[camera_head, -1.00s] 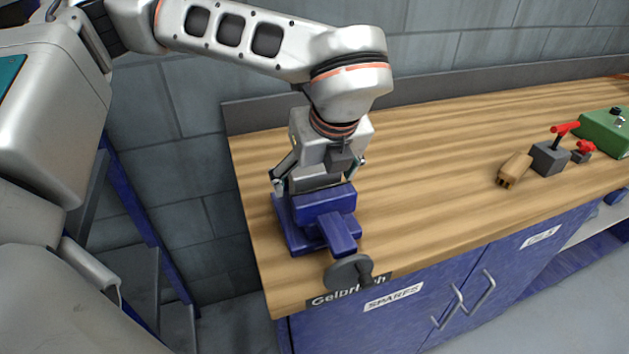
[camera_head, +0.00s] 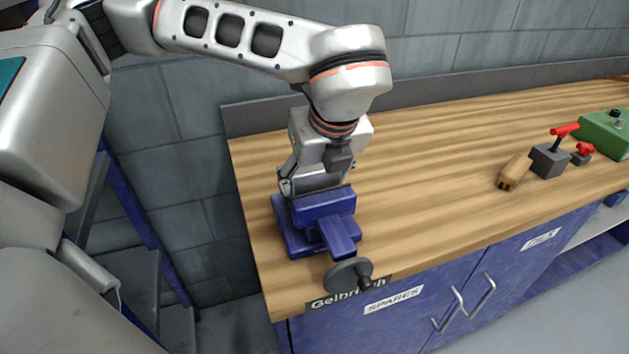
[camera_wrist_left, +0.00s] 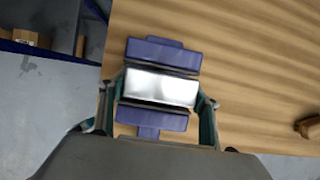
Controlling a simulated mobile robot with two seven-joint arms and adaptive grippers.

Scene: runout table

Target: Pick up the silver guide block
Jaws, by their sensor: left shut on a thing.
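The silver guide block (camera_wrist_left: 160,87) is a bright rectangular bar in the left wrist view. It lies between the two jaws of a blue vise (camera_head: 325,204), which also shows in the left wrist view (camera_wrist_left: 162,54). My left gripper (camera_head: 317,184) reaches down from above at the vise. In the left wrist view its fingers (camera_wrist_left: 160,98) are at the two short ends of the block, shut on it. The underside of the block is hidden. My right gripper is in neither view.
The vise stands near the left end of the wooden bench (camera_head: 430,170), its dark handwheel (camera_head: 348,275) over the front edge. A wooden piece (camera_head: 514,171), a grey block with a red lever (camera_head: 549,158) and a green box (camera_head: 606,132) are at the right. The bench middle is clear.

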